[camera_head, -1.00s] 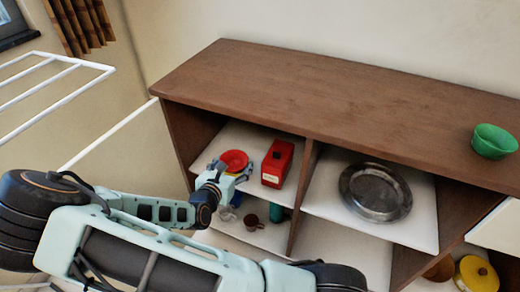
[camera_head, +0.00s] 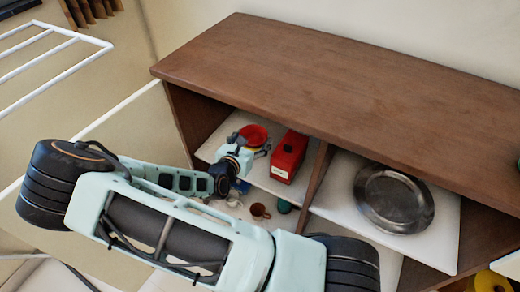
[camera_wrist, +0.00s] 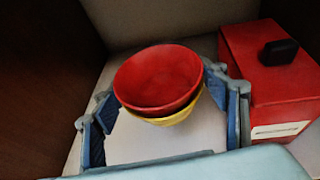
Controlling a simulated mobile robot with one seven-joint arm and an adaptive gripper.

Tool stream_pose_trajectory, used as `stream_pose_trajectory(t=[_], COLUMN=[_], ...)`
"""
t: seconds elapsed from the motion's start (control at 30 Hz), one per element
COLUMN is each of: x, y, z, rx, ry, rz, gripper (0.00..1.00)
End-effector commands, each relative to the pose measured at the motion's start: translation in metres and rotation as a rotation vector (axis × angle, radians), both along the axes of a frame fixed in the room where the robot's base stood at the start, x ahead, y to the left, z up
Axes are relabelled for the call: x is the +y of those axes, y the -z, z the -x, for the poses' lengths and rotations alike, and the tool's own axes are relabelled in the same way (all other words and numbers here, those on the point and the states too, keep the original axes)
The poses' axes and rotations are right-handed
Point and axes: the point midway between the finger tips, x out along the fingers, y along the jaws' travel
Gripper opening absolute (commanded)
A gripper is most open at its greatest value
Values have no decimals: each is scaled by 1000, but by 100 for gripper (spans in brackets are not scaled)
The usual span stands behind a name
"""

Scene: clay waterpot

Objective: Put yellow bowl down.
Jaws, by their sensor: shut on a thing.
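A yellow bowl (camera_wrist: 178,116) shows in the wrist view as a rim under a red bowl (camera_wrist: 158,78), which is nested inside it. My gripper (camera_wrist: 160,98) is shut on the yellow bowl, with one blue-padded finger at each side. In the head view the red bowl (camera_head: 254,135) is at my gripper (camera_head: 246,148), at the left upper shelf (camera_head: 232,125) of the cabinet. Most of the yellow bowl is hidden there. I cannot tell whether its base touches the shelf.
A red box (camera_head: 289,156) stands close to the right of the bowls. A cabinet divider (camera_head: 318,174) is beyond it, then a metal plate (camera_head: 393,198). The wooden cabinet top (camera_head: 340,90) overhangs the shelf. Cups, including a brown one (camera_head: 260,211), are below.

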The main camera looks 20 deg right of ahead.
Motion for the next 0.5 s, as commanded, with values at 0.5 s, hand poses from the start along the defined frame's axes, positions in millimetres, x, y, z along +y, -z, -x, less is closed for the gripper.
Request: stream_pose_trajectory(t=[0.5], x=[0], y=[66], z=[0], rx=[-1], ry=[0], rz=[2], gripper=[43])
